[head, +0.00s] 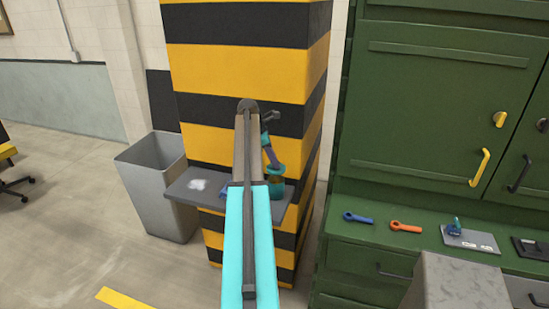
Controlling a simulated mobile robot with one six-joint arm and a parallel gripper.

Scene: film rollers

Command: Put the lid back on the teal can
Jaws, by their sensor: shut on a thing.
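The teal can (277,190) stands on a small grey shelf fixed to the striped pillar, just right of my arm. It has a brownish band, and part of it is hidden behind my arm. My gripper (273,163) points down directly over the can's top and is small in the view. It is shut on the lid, which is hard to make out against the teal parts around it. I cannot tell whether the lid touches the can's rim.
The grey shelf (183,187) also holds a white patch (198,185) and a blue item partly behind my arm. A grey bin (158,190) stands left. The green cabinet (430,110) at right has a ledge with a blue tool (357,218) and an orange tool (405,227).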

